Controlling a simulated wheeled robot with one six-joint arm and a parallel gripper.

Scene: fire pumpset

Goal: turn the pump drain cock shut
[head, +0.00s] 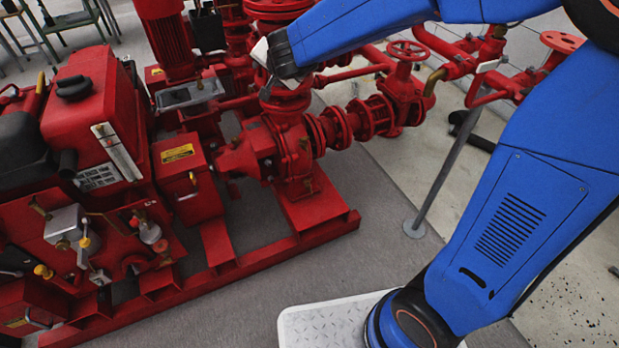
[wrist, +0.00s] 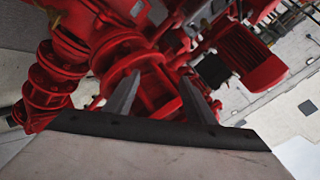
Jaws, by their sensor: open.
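The red pump (head: 265,152) stands on a red base frame in the middle of the head view. In the wrist view, red flanged pump parts (wrist: 128,50) fill the area beyond my fingers. I cannot pick out the drain cock for certain in either view; it may be hidden or too small. My gripper (wrist: 160,77) shows as two grey fingers set apart, with nothing held between them. In the head view, the end of my arm is over the top of the pump, and my fingers are mostly hidden.
A red handwheel valve (head: 405,62) and flanged piping stand right of the pump. The red engine (head: 92,110) is at the left. A red motor (wrist: 250,57) shows at the right in the wrist view. A grey post (head: 440,180) stands on the floor.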

